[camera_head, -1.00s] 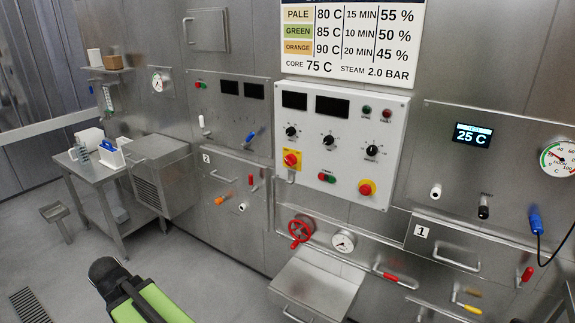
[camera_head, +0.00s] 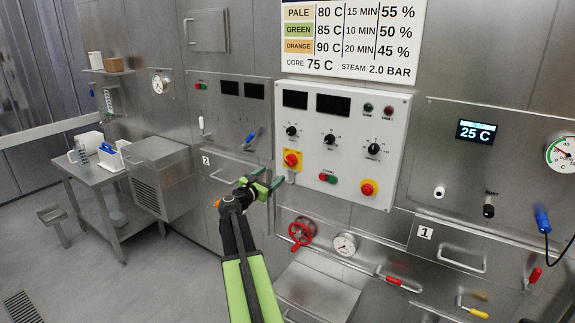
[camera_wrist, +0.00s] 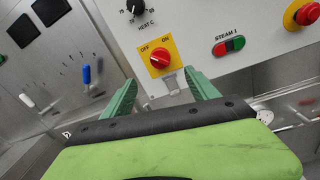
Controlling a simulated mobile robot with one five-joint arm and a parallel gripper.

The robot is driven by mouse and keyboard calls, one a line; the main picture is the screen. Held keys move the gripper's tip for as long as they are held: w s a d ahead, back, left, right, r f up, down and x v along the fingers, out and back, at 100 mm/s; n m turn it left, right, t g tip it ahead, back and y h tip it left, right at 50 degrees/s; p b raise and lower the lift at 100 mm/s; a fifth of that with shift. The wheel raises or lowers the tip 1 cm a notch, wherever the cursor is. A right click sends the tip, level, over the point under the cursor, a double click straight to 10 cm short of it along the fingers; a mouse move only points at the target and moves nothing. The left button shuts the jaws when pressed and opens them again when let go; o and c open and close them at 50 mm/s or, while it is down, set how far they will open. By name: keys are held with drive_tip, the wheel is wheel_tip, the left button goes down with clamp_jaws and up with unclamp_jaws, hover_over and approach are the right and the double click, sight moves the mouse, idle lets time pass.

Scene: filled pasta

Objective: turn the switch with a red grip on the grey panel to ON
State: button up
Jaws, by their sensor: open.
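The switch with a red grip (camera_head: 291,159) sits on a yellow plate at the lower left of the pale grey panel (camera_head: 350,150). In the wrist view the switch (camera_wrist: 160,59) is near the top middle, with OFF printed at upper left and ON at upper right. Its grip seems to slant toward OFF, but it is small. My gripper (camera_head: 268,179) is open and empty, below and left of the switch in the head view. In the wrist view its two green fingers (camera_wrist: 162,83) are spread below the switch, apart from it.
A metal hasp (camera_wrist: 172,80) hangs just below the yellow plate. Red and green buttons (camera_wrist: 229,45) and a red mushroom button (camera_wrist: 303,13) are to the right. A red handwheel (camera_head: 301,232) and a gauge (camera_head: 344,244) are below the panel. A blue-handled lever (camera_wrist: 87,75) is at left.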

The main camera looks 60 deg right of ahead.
sight(288, 162)
drive_tip(key=d, duration=0.9)
drive_tip(key=w+d, duration=0.1)
drive_tip(key=d, duration=0.3)
drive_tip(key=shift+d, duration=0.2)
